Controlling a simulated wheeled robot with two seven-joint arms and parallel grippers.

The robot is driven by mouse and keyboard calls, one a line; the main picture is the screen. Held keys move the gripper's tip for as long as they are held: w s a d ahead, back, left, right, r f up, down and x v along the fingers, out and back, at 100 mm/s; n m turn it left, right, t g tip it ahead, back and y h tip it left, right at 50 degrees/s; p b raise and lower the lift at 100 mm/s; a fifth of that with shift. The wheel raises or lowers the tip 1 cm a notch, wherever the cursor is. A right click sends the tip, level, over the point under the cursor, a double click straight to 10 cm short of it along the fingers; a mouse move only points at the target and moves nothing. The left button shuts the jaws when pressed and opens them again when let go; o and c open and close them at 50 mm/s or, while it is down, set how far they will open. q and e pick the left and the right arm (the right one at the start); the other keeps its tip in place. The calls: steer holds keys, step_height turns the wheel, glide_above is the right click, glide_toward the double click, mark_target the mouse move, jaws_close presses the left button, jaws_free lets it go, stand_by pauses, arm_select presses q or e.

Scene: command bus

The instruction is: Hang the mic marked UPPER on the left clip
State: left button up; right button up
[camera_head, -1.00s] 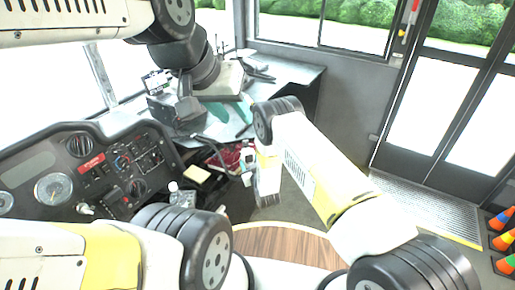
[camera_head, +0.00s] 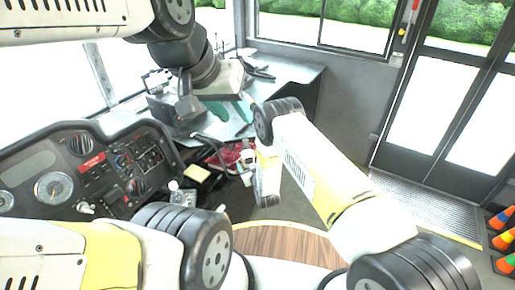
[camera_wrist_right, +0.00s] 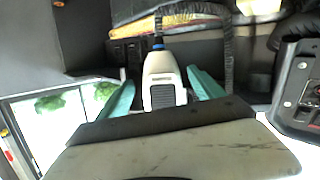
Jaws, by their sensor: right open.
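A pale handset mic (camera_wrist_right: 161,80) with a grey ribbed face and a blue collar shows in the right wrist view. A dark coiled cord runs from its far end. My right gripper (camera_wrist_right: 160,86) is open, with one teal finger on each side of the mic; whether they touch it I cannot tell. In the head view the mic (camera_head: 248,157) is a small pale shape left of my right wrist. No UPPER label is legible, and I cannot make out the left clip. My left gripper (camera_head: 233,108) is higher, its teal fingers apart and empty above the grey counter.
The dashboard (camera_head: 90,170) with gauges and switches is at left. The grey counter (camera_head: 290,78) lies behind, under the windows. A red item (camera_head: 222,158) is beside the mic. The doors (camera_head: 425,110) and striped cones (camera_head: 503,240) are at right. Floor between is clear.

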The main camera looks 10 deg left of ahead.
steer(key=v, duration=0.8)
steer(key=w+d+r+m+h, duration=0.1)
steer(key=w+d+r, duration=0.15)
steer(key=r, duration=0.25)
steer(key=w+d+r+m+g+h, duration=0.1)
steer(key=w+r, duration=0.2)
steer(key=r, duration=0.3)
steer(key=w+d+r+m, duration=0.1)
steer(key=w+r, duration=0.2)
steer(key=r, duration=0.2)
steer(key=s+d+r+m+g+h, duration=0.1)
steer(key=s+d+r, duration=0.1)
steer(key=d+r, duration=0.45)
steer(key=s+d+r+m+g+h, duration=0.15)
steer(key=d+r, duration=0.25)
steer(key=r, duration=0.6)
steer(key=s+d+r+g, duration=0.1)
steer(key=s+d+r, duration=0.4)
steer(key=s, duration=0.3)
steer(key=s+d+r+g, duration=0.1)
steer(key=s+d+r, duration=0.4)
steer(key=s, duration=0.2)
steer(key=s+d+m+g, duration=0.1)
steer(key=s+d, duration=0.1)
steer(key=s, duration=0.6)
steer(key=s+d+r+g, duration=0.1)
steer(key=s+d, duration=0.2)
steer(key=s, duration=0.6)
steer(key=shift+s+r+m+h, duration=0.3)
steer(key=shift+r+m+h, duration=0.05)
